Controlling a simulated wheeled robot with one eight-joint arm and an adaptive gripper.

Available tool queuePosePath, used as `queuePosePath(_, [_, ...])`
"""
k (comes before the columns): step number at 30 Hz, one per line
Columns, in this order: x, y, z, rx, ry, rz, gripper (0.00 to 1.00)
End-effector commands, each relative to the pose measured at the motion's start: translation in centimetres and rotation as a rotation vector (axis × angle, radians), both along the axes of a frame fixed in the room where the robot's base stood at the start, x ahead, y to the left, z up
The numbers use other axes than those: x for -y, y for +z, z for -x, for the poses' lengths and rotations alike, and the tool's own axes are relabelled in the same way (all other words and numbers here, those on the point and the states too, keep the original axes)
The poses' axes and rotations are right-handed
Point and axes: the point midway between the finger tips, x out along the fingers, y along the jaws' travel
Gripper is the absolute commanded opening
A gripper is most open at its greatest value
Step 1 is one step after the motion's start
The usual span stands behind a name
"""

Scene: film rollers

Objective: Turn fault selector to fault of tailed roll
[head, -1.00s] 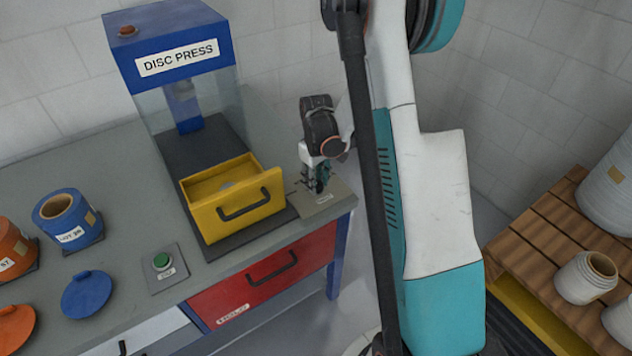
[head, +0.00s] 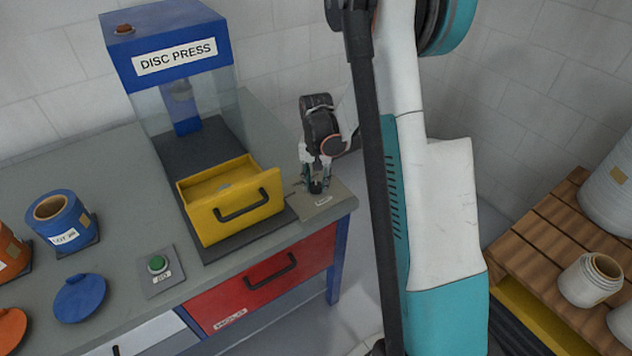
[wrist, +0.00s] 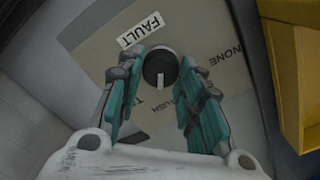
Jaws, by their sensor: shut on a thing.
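The fault selector is a round black knob (wrist: 160,66) on a beige plate (wrist: 95,52) marked FAULT in the wrist view. Labels NONE and one reading about "CRUSH" show; a third, starting with T, is partly hidden by a finger. The knob's white mark points toward the bottom of the wrist view, between the T label and the "CRUSH" label. My gripper (wrist: 160,85) has a teal finger on each side of the knob and is shut on it. In the head view, my gripper (head: 317,184) points down over the plate at the bench's right end.
A yellow open drawer (head: 240,213) of the disc press (head: 180,60) stands just left of the selector. Blue (head: 62,222) and orange rolls and a green button (head: 158,263) are on the bench. Pale rolls (head: 580,285) stand on a wooden pallet (head: 535,235) at right.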

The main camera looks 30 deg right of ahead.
Motion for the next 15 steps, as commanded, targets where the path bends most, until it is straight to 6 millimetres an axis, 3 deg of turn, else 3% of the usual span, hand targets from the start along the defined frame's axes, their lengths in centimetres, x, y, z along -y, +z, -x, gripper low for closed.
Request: queuePosePath(15, [0.09, 0.01, 0.03, 0.001, -0.393, 0.000, 0.10])
